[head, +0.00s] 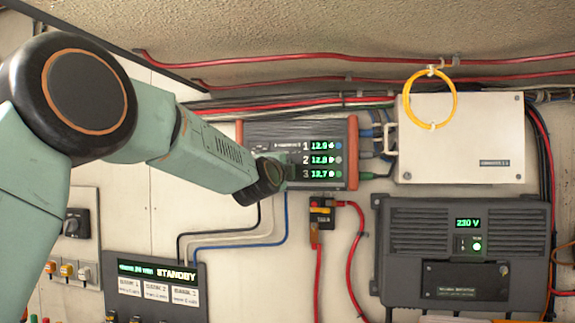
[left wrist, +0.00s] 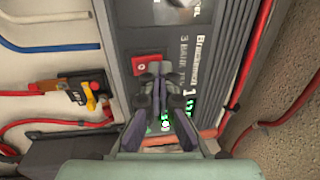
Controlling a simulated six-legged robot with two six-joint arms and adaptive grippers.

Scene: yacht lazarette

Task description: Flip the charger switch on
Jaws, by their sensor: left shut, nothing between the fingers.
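The charger (head: 325,132) is a dark box with red-orange end caps on the wall. It has three rows of lit green readouts, and its front also fills the middle of the left wrist view (left wrist: 195,62). A red rocker switch (left wrist: 147,63) sits on its face, with a pale mark on it; the fingertips are right beside it, and I cannot tell whether they touch it. In the head view my arm hides this switch. My left gripper (left wrist: 157,70) is shut and empty, in front of the charger's face. My right gripper is in neither view.
A red and black fuse block (head: 322,212) hangs below the charger. A white box (head: 460,150) with a yellow cable loop (head: 456,97) is to the right. Below is a dark 230 V unit (head: 410,225). A STANDBY panel (head: 155,290) is lower left. Cables run above.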

